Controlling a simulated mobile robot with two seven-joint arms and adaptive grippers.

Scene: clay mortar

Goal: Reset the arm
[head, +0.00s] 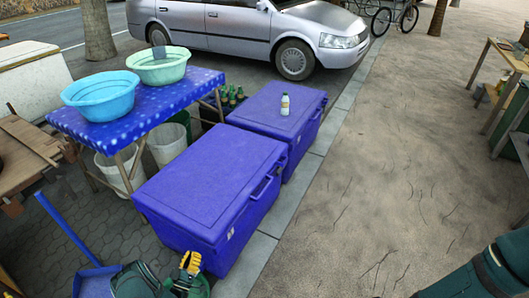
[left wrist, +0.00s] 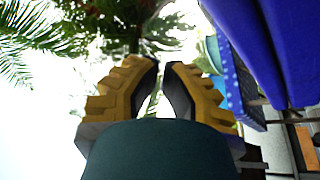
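My left gripper (head: 187,265), with yellow fingers, shows at the bottom of the head view, in front of the near blue cooler box (head: 212,185). In the left wrist view its fingertips (left wrist: 162,67) come close together with nothing seen between them; it looks shut and empty. It points up towards foliage and bright sky there. My right arm (head: 485,275) shows at the lower right edge of the head view; its gripper is out of view.
A second cooler (head: 258,108) with a small bottle (head: 285,104) on top stands behind the first. A blue-clothed table (head: 135,115) bears two basins. A blue dustpan (head: 97,281) is near my left arm. Open pavement (head: 400,170) lies to the right.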

